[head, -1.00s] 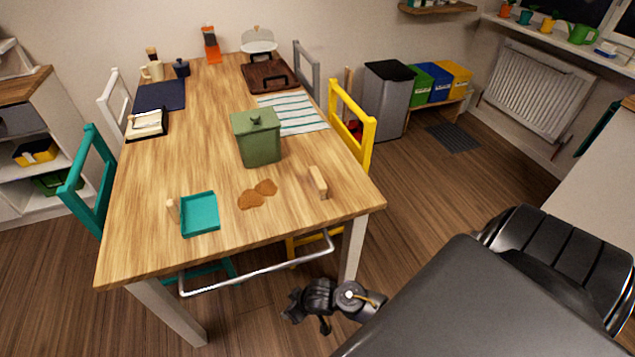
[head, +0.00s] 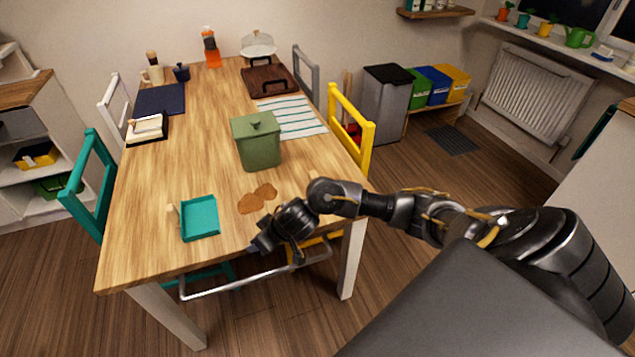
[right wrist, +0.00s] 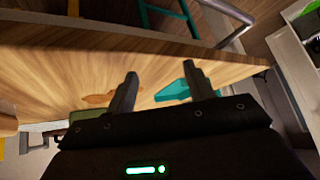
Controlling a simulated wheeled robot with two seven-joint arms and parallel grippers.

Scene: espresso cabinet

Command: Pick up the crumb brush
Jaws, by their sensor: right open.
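The crumb brush does not show in the head view now; my right arm covers the right front part of the table where it stood. A tan wooden shape (right wrist: 8,124) shows at the left edge of the right wrist view; I cannot tell if it is the brush. My right gripper (head: 274,250) is open and empty at the table's front edge, right of the teal dustpan (head: 201,217) and below the brown crumbs (head: 257,199). In the right wrist view its two fingers (right wrist: 161,76) are apart with nothing between them. My left gripper is not in view.
A green canister (head: 257,142) stands behind the crumbs. A striped cloth (head: 291,117) lies behind it. A yellow chair (head: 351,120) is at the table's right side. A metal rail (head: 230,284) runs along the table's front.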

